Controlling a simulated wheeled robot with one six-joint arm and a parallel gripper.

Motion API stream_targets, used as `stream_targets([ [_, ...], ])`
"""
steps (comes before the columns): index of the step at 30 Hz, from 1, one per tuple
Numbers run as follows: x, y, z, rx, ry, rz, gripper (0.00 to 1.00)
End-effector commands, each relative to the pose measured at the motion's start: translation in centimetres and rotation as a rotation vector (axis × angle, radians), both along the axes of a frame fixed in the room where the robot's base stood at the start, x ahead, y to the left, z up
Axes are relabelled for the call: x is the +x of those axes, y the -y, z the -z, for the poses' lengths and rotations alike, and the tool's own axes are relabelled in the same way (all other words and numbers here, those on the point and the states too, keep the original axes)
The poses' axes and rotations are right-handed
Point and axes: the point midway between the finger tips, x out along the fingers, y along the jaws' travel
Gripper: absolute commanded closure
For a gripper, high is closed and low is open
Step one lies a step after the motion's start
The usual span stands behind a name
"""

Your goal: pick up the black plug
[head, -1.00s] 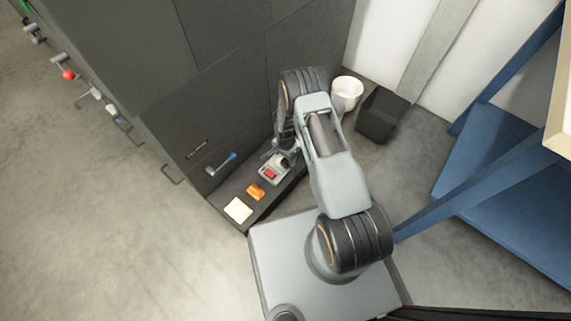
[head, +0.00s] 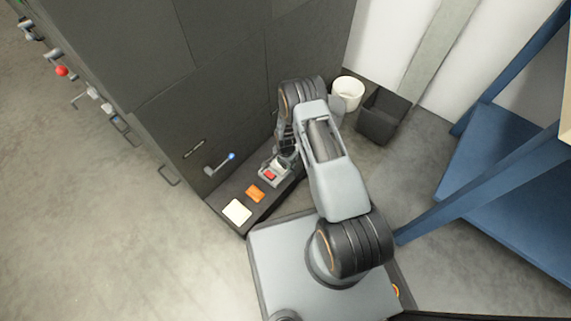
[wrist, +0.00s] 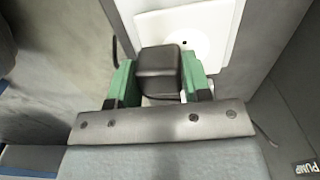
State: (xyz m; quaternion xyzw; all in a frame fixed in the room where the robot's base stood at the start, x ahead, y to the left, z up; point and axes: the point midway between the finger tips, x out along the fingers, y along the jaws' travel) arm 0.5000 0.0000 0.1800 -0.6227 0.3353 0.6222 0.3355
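The black plug (wrist: 160,72) is a dark rounded block in the wrist view. It sits between the two green fingertips of my gripper (wrist: 160,82), which meet its left and right sides, so the gripper looks shut on it. A white plate (wrist: 190,25) with a small dark hole lies behind the plug. Whether the plug is clear of the plate cannot be told. In the head view my gripper (head: 284,160) points down at the low dark ledge, and my arm and gripper hide the plug.
On the ledge are a grey box with a red switch (head: 269,175), an orange block (head: 255,194) and a pale yellow pad (head: 237,211). A white bucket (head: 348,92) and black bin (head: 382,117) stand behind. Blue shelving is right.

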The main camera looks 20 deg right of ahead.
Motion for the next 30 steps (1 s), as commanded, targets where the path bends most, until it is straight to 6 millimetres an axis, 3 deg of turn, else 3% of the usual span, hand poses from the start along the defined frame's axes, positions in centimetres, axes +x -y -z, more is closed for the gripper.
stream_targets([
  [6,0.0,0.0,0.0,0.0,0.0,0.0,0.82],
  [17,0.0,0.0,-1.2,0.0,0.0,0.0,0.82],
  [22,0.0,0.0,-3.8,0.0,0.001,0.0,0.82],
  [30,-4.4,0.9,-9.1,0.0,-0.001,0.0,0.82],
])
